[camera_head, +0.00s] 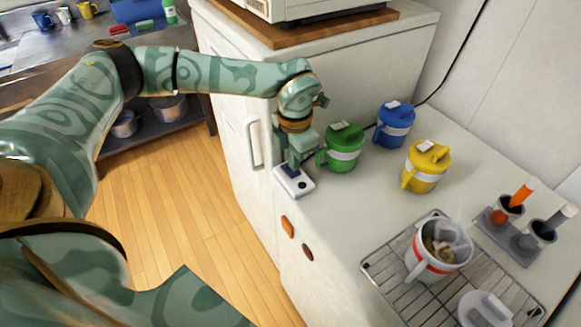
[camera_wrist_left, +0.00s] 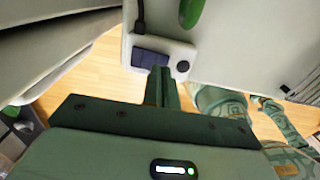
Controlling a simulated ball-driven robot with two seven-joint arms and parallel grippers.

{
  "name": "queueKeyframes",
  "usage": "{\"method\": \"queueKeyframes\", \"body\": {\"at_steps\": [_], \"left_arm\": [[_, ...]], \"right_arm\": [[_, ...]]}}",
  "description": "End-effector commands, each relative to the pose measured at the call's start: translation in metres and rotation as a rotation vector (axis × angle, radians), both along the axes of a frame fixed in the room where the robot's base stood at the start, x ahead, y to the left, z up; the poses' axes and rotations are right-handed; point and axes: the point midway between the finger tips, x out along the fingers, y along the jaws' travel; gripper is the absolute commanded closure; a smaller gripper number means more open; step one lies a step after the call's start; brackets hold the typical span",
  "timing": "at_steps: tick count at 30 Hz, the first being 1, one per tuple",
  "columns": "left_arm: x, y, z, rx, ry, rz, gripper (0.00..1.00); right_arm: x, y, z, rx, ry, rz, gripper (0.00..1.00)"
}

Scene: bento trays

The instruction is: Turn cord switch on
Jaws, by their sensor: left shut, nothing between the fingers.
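The cord switch is a small white box (camera_head: 296,186) at the counter's left edge in the head view, beside the green mug. It has a dark blue rocker and a round black button. In the left wrist view the switch (camera_wrist_left: 160,46) shows with a black cord entering its far end. My left gripper (camera_head: 292,164) points down at the switch, shut and empty. In the left wrist view its fingertips (camera_wrist_left: 161,71) lie by the rocker's edge, near the button; I cannot tell whether they touch. The fingers partly cover the rocker. My right gripper is not in view.
Green (camera_head: 342,148), blue (camera_head: 395,124) and yellow (camera_head: 425,166) lidded mugs stand right of the switch. A wire rack (camera_head: 385,278) holds a white mug with an orange band (camera_head: 425,262). A grey holder (camera_head: 487,232) stands farther right. A black cord (camera_head: 466,42) runs behind the mugs.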

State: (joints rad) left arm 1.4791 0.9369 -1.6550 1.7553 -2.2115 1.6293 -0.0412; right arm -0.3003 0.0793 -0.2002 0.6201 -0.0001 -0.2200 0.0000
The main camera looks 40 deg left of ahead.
Motion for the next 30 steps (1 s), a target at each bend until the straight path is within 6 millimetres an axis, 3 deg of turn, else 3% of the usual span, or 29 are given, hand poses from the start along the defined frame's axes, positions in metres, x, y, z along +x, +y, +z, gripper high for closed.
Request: {"method": "queueKeyframes", "body": {"at_steps": [30], "left_arm": [[0.000, 0.000, -0.012, 0.000, 0.000, 0.000, 1.00]], "right_arm": [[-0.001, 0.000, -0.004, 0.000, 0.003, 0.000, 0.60]]}}
